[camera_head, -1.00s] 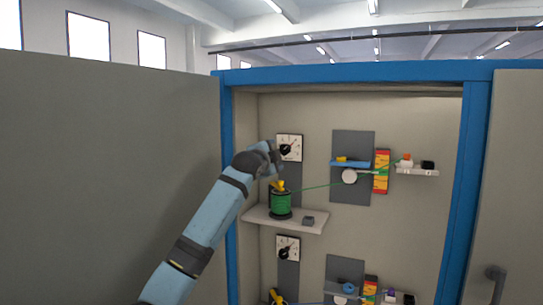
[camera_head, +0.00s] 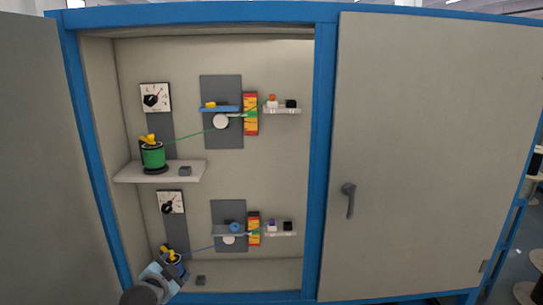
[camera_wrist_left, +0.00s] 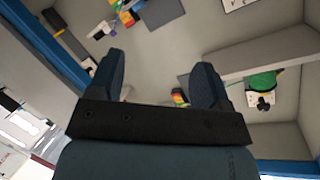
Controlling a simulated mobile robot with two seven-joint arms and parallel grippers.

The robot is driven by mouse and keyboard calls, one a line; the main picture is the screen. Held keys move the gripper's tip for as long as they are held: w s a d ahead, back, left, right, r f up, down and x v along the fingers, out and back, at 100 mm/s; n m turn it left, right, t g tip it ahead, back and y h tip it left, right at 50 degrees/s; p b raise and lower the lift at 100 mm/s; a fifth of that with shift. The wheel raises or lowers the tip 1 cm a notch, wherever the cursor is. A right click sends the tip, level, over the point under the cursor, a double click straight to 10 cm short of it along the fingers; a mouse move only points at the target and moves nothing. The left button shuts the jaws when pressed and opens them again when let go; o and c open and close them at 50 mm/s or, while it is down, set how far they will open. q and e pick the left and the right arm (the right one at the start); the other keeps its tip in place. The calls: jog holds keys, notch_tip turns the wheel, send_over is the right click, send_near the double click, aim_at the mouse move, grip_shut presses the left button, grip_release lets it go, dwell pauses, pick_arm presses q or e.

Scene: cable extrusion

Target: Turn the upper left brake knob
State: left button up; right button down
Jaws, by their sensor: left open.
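The upper left brake knob (camera_head: 151,100) is black on a white dial plate, above a green spool (camera_head: 153,156) on the upper shelf of the open cabinet. A similar lower knob (camera_head: 168,207) sits below that shelf. My left gripper (camera_head: 168,270) is low in the cabinet, well below the upper knob, and overlaps a blue spool (camera_head: 177,266) in the head view. In the left wrist view its fingers (camera_wrist_left: 158,68) stand apart with nothing seen held between them. The green spool (camera_wrist_left: 262,82) shows right of them there, seemingly upside down. My right gripper is not in view.
The upper shelf (camera_head: 130,174) juts out between the knobs, with a small grey block (camera_head: 185,171). Green and blue cables run right to guide panels (camera_head: 222,130). A blue frame post (camera_head: 325,150) and a closed door (camera_head: 420,120) bound the right side.

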pick_arm(q)
jog(key=s+d+f+n+g, duration=0.1)
jog(key=s+d+f+n, duration=0.1)
jog(key=s+f, duration=0.7)
jog(key=s+d+f+n+g, duration=0.1)
jog(key=s+d+f, duration=0.2)
jog(key=s+f, duration=0.55)
jog(key=s+d+f+n, duration=0.1)
jog(key=s+n, duration=0.1)
jog(key=s, duration=0.8)
jog(key=s+d+f+n+g+h, duration=0.1)
jog(key=s+n, duration=0.1)
jog(key=s, duration=0.8)
jog(key=shift+s+f, duration=0.35)
